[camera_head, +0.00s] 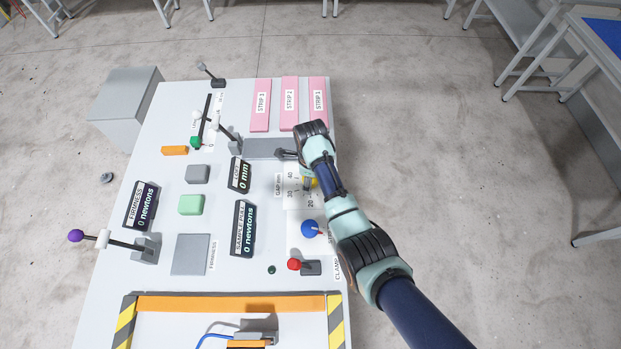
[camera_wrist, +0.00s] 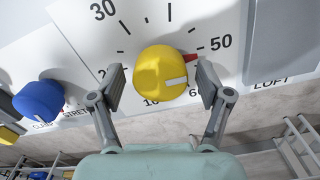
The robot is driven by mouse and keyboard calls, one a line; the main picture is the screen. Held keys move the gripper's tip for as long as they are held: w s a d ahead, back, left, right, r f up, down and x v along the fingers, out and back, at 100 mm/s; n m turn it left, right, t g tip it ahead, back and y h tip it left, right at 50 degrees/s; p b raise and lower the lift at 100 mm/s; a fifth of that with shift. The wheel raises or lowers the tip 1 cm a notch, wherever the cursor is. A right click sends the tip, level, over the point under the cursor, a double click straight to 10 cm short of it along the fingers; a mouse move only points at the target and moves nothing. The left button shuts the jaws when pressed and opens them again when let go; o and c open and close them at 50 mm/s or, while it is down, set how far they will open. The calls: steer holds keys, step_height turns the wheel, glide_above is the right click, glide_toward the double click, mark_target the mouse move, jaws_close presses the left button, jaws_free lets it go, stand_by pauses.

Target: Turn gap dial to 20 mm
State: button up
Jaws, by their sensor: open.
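The yellow gap dial (camera_wrist: 158,74) stands on a white scale panel (camera_wrist: 130,22) in the wrist view. A white line on the dial faces right, and a red pointer tip (camera_wrist: 190,58) sits close to the 50 mark. Numbers 30, 50 and 10 show; others are partly hidden. In the head view my arm partly covers the dial (camera_head: 311,183). My gripper (camera_wrist: 160,82) is open, with one finger on each side of the dial. Gaps show between fingers and dial, so it is not gripped. Finger depth relative to the dial is unclear.
A blue knob (camera_head: 310,229) and a red-tipped lever (camera_head: 294,264) lie nearer along the right edge. Pink strips (camera_head: 289,100) lie at the back. The loft display (camera_head: 240,175) reads 0 mm. A grey block (camera_wrist: 285,45) is right of the scale.

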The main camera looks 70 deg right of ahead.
steer(key=c, duration=1.2)
steer(key=shift+o, duration=0.2)
